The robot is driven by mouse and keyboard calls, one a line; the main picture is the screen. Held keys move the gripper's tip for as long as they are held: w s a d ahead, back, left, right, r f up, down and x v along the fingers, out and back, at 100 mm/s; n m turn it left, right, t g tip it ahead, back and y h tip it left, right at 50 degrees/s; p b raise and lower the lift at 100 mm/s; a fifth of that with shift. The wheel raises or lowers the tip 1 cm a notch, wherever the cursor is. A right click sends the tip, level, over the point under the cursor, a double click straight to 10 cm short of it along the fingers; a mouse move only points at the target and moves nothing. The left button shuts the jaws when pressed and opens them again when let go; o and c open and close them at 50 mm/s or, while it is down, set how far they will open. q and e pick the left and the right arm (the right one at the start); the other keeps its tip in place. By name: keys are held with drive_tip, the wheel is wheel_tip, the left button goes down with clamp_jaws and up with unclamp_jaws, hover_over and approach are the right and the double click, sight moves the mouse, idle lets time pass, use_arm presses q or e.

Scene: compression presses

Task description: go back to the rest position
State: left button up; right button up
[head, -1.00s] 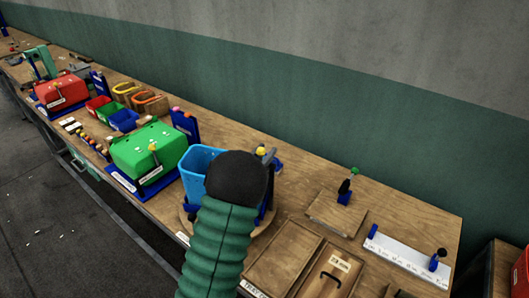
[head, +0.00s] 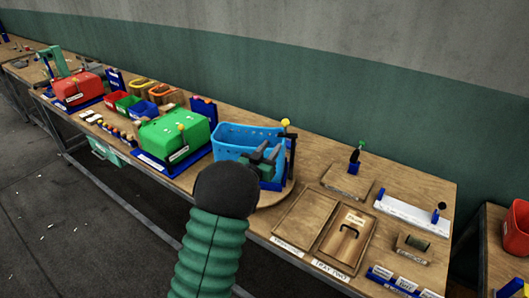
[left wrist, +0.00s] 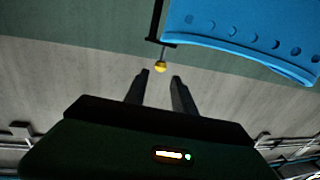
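My left arm, with a green ribbed sleeve and a black round joint, rises from the lower middle of the head view. My left gripper (head: 265,155) is dark and sits in front of the blue perforated bin (head: 234,139), partly covering it. In the left wrist view the two dark fingers of the gripper (left wrist: 160,76) stand apart with nothing between them. A yellow ball knob (left wrist: 160,66) shows just beyond the fingertips, and the blue bin (left wrist: 245,35) is at the upper right. I cannot tell whether the gripper touches the bin. My right gripper is not in view.
The green press (head: 172,138) and red press (head: 78,88) stand left along the wooden bench. Small coloured bins lie between them. Wooden trays (head: 345,238) and a white strip (head: 412,215) lie to the right. Open floor (head: 60,220) is at the left.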

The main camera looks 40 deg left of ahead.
use_arm(q)
drive_tip(key=s+d+f+g+h, duration=0.2)
drive_tip(key=s+d+f+g, duration=0.55)
drive_tip(key=d+f, duration=0.35)
drive_tip(key=s+d+f+m+g+h, duration=0.1)
drive_tip(key=s+d+f+g, duration=0.1)
drive_tip(key=s+d, duration=0.5)
drive_tip(key=s+d+f+m+g+h, duration=0.1)
drive_tip(key=s+d+f+g, duration=0.2)
drive_tip(key=s, duration=1.1)
drive_tip(key=d+g, duration=0.2)
drive_tip(key=d, duration=0.3)
drive_tip(key=shift+d+m, duration=0.25)
drive_tip(key=shift+m, duration=0.15)
